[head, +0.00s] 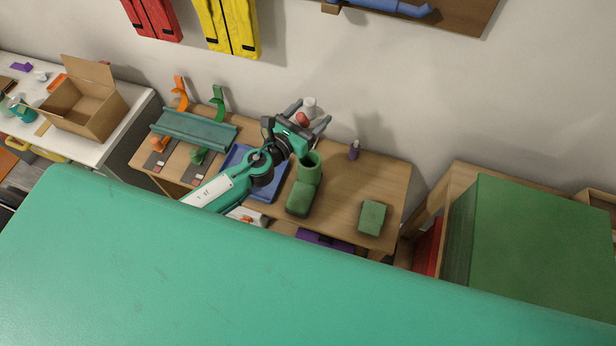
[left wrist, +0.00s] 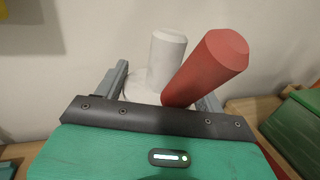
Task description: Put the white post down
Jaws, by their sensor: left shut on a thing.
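The white post (left wrist: 167,60) is a short cylinder rising from a round white base in the left wrist view. It also shows in the head view (head: 309,103), near the wall above the back of the wooden table. My left gripper (head: 308,117) has its fingers spread on either side of the white base and is shut on it. My right gripper is not in view.
Bare table lies right of the green cup. A large green box (head: 540,240) stands at right.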

